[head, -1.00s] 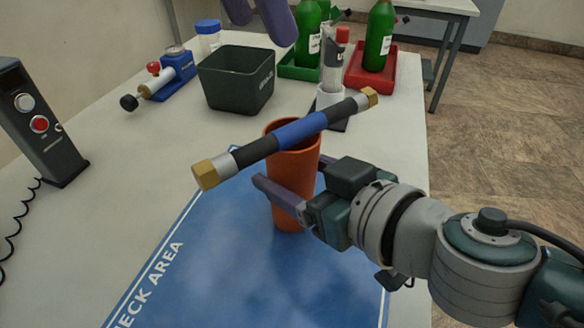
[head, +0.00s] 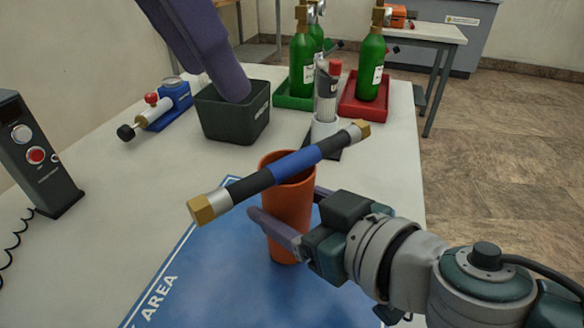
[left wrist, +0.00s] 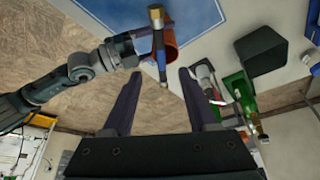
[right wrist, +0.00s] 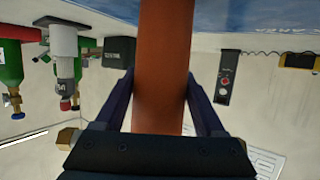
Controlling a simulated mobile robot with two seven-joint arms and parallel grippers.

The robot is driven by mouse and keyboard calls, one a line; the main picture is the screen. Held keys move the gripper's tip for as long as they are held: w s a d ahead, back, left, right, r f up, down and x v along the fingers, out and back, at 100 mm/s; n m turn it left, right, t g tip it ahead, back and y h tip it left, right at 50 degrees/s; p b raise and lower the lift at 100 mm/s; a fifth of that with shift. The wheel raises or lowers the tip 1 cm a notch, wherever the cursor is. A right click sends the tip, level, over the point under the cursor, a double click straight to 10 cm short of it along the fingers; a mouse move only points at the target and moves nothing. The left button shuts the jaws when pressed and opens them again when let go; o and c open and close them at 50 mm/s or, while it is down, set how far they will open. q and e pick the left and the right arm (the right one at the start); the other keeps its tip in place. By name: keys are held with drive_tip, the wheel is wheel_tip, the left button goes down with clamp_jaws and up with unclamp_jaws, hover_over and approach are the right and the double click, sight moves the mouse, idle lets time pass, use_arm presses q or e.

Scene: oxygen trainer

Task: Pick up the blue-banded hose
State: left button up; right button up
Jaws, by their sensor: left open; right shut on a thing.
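The blue-banded hose (head: 289,165) is black with silver collars and brass hex ends. It lies slantwise across the mouth of an orange cup (head: 287,222); I cannot tell whether it touches the rim. My right gripper (head: 283,222) is shut on the cup, which also fills the middle of the right wrist view (right wrist: 165,60). My left gripper (head: 228,84) is open and empty, above and behind the hose, in front of the black bin in the picture. In the left wrist view the hose (left wrist: 159,50) shows beyond the open fingers (left wrist: 157,80).
A black bin (head: 225,125) stands behind the hose. Green bottles (head: 371,67) stand in a green tray (head: 290,101) and a red tray (head: 372,113). A blue-based valve device (head: 165,105) and a dark control box (head: 38,165) are at left. The blue mat (head: 215,290) has bare room.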

use_arm(q)
hover_over(264, 171)
drive_tip(key=s+a, duration=0.1)
drive_tip(key=a, duration=0.1)
drive_tip(key=f, duration=0.6)
drive_tip(key=shift+s+d, duration=0.15)
drive_tip(key=shift+d, duration=0.1)
drive_tip(key=x, duration=0.5)
drive_tip(key=shift+s+a+f, duration=0.15)
drive_tip(key=shift+f, duration=0.05)
clamp_jaws()
